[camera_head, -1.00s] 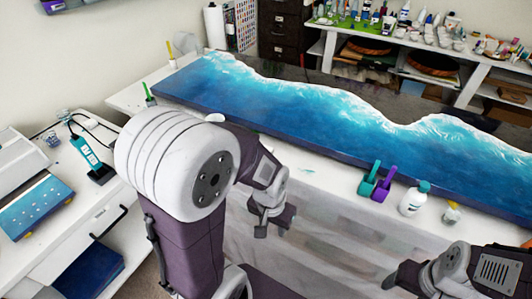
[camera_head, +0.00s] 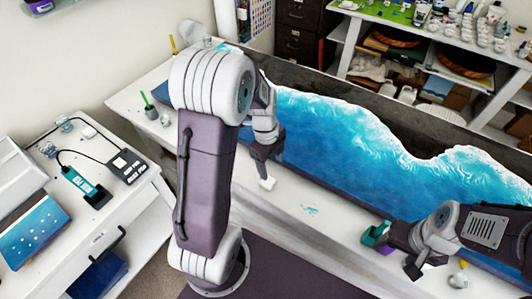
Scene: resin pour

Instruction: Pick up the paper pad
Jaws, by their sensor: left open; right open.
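A small white block (camera_head: 267,184), which may be the paper pad, shows on the white bench (camera_head: 345,228) just below the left fingertips. It is too small to tell for sure. My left gripper (camera_head: 262,165) is open and points down at its upper edge; I cannot tell whether they touch. My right gripper (camera_head: 420,262) is open and low at the right, over the bench's front area.
A blue-and-white wave resin slab (camera_head: 350,140) lies along the bench behind my grippers. A teal scoop (camera_head: 376,233) stands beside my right arm. A green brush in a cup (camera_head: 150,108) is at the left end. A side table with a soldering-type tool (camera_head: 85,187) stands at left.

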